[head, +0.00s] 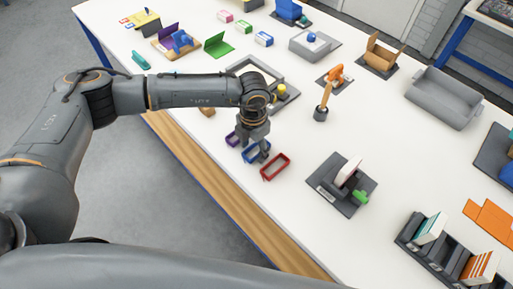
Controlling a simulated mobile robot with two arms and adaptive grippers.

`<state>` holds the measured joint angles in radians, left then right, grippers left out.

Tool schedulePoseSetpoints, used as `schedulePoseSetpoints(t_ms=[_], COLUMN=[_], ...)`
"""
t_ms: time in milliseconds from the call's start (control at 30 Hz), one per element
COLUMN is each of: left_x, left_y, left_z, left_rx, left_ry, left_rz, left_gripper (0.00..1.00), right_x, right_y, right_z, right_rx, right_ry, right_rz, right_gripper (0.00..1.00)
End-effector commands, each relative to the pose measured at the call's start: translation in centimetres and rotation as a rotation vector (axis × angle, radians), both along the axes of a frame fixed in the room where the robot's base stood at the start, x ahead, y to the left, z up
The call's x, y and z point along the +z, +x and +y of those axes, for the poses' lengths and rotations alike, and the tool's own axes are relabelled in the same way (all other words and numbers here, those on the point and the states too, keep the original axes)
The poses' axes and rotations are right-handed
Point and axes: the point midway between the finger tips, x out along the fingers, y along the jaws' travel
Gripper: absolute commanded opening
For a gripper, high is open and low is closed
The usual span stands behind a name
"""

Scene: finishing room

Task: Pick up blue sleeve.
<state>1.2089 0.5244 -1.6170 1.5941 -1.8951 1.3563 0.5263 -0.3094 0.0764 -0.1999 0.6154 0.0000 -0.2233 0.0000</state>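The blue sleeve (247,158) is a small open rectangular frame on the white table, near its front edge. A purple sleeve (232,139) is to its left and a red sleeve (275,167) to its right. My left gripper (259,154) points down right at the blue sleeve, and its fingers cover part of it. I cannot tell whether the fingers are around the sleeve, touching it or shut on it. My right gripper is not in view.
An orange-headed mallet (325,93) stands behind. Grey slots with books (437,243) are at lower right. The table between the red sleeve and mallet is clear.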

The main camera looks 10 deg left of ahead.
Motion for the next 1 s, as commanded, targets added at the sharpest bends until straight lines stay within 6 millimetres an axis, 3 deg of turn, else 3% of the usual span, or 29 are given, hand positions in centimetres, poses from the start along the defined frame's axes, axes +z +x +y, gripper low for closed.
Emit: schedulePoseSetpoints(t_ms=[33, 167, 667, 867, 1000], left_x=[0.0, 0.0, 0.6, 3.0, 5.6], left_y=[0.0, 0.0, 0.1, 0.2, 2.0], left_z=[0.0, 0.0, 0.0, -0.1, -1.7], left_rx=[0.000, 0.001, 0.002, 0.000, 0.000], left_ry=[0.000, 0.000, -0.001, -0.002, -0.001], left_rz=[0.000, 0.000, -0.003, -0.006, -0.007], left_gripper=[0.45, 0.23, 0.23, 0.23, 0.23], right_x=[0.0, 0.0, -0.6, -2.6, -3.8], right_y=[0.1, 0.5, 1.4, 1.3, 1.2], right_z=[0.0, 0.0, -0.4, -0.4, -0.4], right_rx=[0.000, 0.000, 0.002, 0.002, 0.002], right_ry=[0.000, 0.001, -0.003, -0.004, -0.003], right_rz=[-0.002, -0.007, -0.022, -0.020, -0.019], right_gripper=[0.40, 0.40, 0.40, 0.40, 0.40])
